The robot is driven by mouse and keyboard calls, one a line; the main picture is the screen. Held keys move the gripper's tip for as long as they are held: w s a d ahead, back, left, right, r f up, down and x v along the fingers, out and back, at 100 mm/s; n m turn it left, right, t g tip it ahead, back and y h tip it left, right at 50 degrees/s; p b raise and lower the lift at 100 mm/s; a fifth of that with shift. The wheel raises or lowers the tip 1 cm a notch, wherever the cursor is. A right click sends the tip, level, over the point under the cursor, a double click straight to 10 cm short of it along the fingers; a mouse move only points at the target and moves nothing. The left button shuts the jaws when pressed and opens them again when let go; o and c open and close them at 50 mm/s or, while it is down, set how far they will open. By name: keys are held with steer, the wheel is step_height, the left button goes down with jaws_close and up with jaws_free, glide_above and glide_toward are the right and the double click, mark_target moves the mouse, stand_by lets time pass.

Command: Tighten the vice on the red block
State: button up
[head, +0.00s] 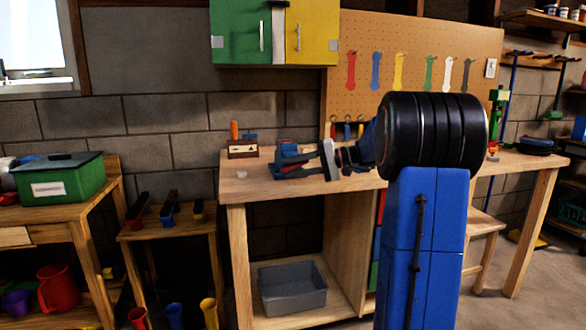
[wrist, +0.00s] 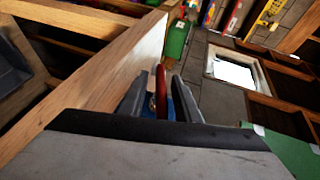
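A small blue device that looks like the vice (head: 287,152) stands on the workbench. My gripper (head: 290,172) is beside it at bench-top height, reaching toward the left; its dark fingers partly cover the vice. In the wrist view my gripper (wrist: 158,100) has its two fingers apart. A thin red piece (wrist: 161,90) shows between them with something blue behind it, and gaps seem to remain at its sides. I cannot tell whether this is the vice's handle or the red block. No red block is clearly seen in the head view.
The workbench (head: 255,190) has a wooden block holding an orange-handled tool (head: 242,148) at its back left. A grey bin (head: 292,288) sits on its lower shelf. A low stand with several tools (head: 170,228) and a green box (head: 60,182) are to the left.

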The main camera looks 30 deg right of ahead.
steer(key=v, duration=1.7)
steer(key=shift+d, duration=0.2)
steer(key=shift+s, duration=0.1)
